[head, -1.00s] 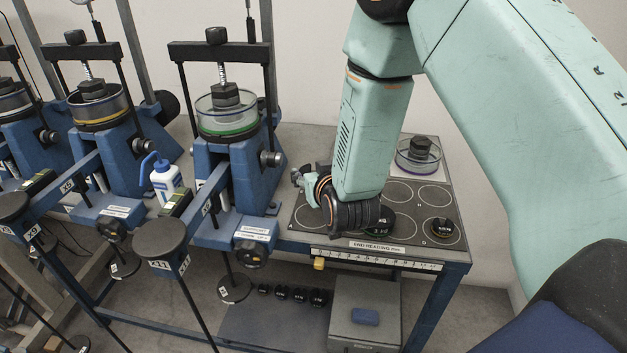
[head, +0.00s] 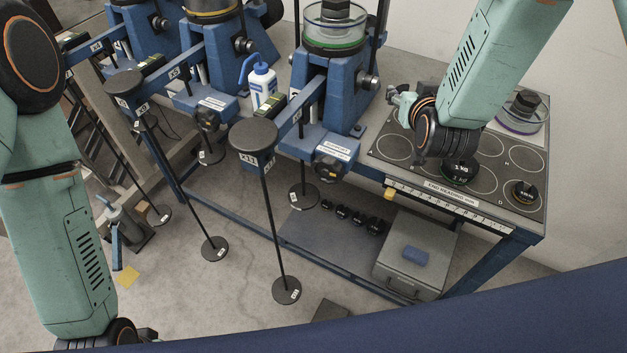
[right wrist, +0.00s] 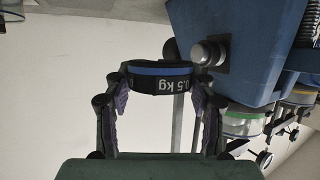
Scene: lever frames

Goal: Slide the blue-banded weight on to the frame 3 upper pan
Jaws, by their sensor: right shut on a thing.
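The blue-banded weight (right wrist: 158,77), a dark disc marked 0.5 kg, is between the fingers of my right gripper (right wrist: 160,85) in the right wrist view. In the head view my right gripper (head: 397,107) is over the left part of the bench's marked plate, and I cannot make out the weight there. Lever frames stand in a row. The nearest, with a green ring, has a round dark upper pan (head: 254,137) at its lever end, empty, left of my right gripper. I cannot read a frame number 3. My left gripper (head: 132,336) is cut off at the bottom edge.
A 1 kg weight (head: 459,171) and a small weight (head: 523,192) stand on the marked plate (head: 395,150). A white bottle (head: 262,85) stands by the frames. Hanger rods with lower discs (head: 286,290) hang beneath the pans. Several black weights (head: 358,219) sit on the lower shelf.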

